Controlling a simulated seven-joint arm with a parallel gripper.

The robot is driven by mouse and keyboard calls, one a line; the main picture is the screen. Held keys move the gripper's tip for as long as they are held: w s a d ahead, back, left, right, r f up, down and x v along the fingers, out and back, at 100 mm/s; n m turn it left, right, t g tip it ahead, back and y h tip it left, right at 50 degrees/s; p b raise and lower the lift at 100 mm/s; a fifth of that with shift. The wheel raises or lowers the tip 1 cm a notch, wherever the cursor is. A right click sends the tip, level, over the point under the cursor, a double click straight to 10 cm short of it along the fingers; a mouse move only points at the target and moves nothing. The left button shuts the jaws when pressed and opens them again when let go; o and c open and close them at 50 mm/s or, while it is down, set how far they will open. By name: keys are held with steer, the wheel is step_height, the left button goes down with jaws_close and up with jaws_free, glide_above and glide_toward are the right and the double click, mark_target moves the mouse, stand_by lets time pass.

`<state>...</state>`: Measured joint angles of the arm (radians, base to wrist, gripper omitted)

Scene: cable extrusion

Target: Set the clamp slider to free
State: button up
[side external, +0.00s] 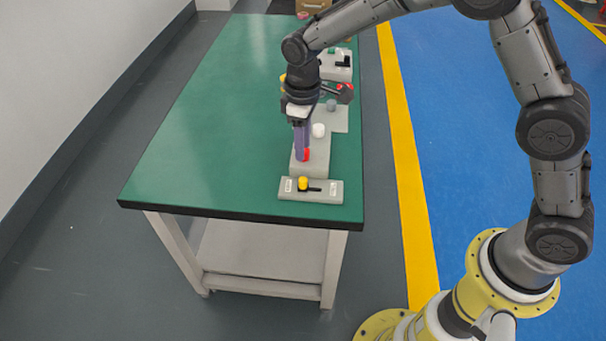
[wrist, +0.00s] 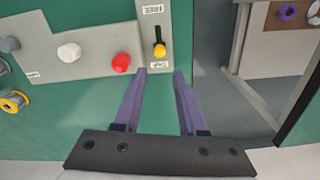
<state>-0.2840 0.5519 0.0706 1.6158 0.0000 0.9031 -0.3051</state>
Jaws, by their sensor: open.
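The clamp slider is a yellow knob (wrist: 159,50) in a dark slot on a light grey plate (wrist: 179,15). In the wrist view it sits at the slot's lower end, beside a small label that is hard to read; a FREE label (wrist: 152,9) is by the upper end. In the side view the knob (side external: 303,183) is near the plate's left end, the slot running right. My gripper (wrist: 160,72) is open and empty, its purple fingers just below the knob in the wrist view. In the side view my gripper (side external: 302,157) is beyond the plate, near the red knob.
A grey box beside the plate carries a red knob (wrist: 121,62) and a white knob (wrist: 69,52). More fixtures stand farther along the green table (side external: 215,130). The table's left side is clear. Its front edge lies close to the slider plate.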

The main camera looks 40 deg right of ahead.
mark_target(303, 179)
step_height(303, 179, down, 11)
steer(key=shift+r, duration=0.15)
steer(key=shift+c, duration=0.2)
jaws_close()
steer(key=shift+r, duration=0.1)
stand_by(1.3)
